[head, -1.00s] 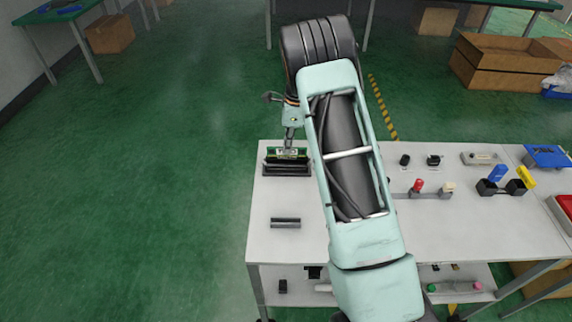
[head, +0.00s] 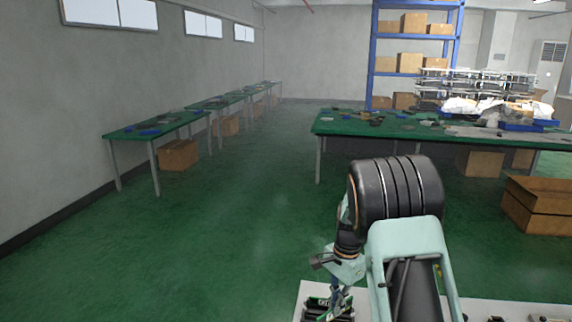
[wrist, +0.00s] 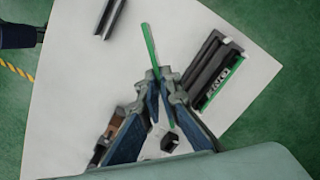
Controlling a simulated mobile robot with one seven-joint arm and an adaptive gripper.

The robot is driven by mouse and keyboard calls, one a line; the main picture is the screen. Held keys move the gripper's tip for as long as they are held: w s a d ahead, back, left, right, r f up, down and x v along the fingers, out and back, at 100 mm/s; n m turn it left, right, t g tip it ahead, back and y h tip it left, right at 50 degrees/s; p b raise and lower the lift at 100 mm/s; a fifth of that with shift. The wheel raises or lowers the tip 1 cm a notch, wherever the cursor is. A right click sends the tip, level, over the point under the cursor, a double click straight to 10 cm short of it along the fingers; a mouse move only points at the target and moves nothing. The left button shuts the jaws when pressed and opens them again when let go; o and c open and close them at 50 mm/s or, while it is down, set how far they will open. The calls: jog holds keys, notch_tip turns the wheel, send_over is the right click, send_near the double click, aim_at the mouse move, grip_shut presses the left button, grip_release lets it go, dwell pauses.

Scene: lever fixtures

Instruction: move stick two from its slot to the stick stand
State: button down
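My gripper (wrist: 161,80) is closed on a thin green stick (wrist: 150,46), seen edge-on in the wrist view and apart from the slots there; I take it as stick two. The black slot holder (wrist: 203,62) lies to the right of the fingers. Another green stick (wrist: 222,83), with upside-down white lettering that looks like "ONE", sits in its near slot. A dark grooved bar (wrist: 110,18), perhaps the stick stand, lies at the upper left. In the head view my gripper (head: 338,297) is low in the picture, above the holder (head: 318,314), which is partly cut off.
The white table (wrist: 95,65) is clear between the bar and the holder. A small black block (wrist: 171,143) shows between and below the fingers. In the head view, green tables (head: 160,125) and an open cardboard box (head: 540,205) stand farther off across open floor.

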jog(key=s+r+n, duration=0.3)
jog(key=s+n, duration=0.7)
jog(key=n, duration=0.1)
jog(key=shift+s+g+h, duration=0.4)
jog(key=shift+d+f, duration=0.1)
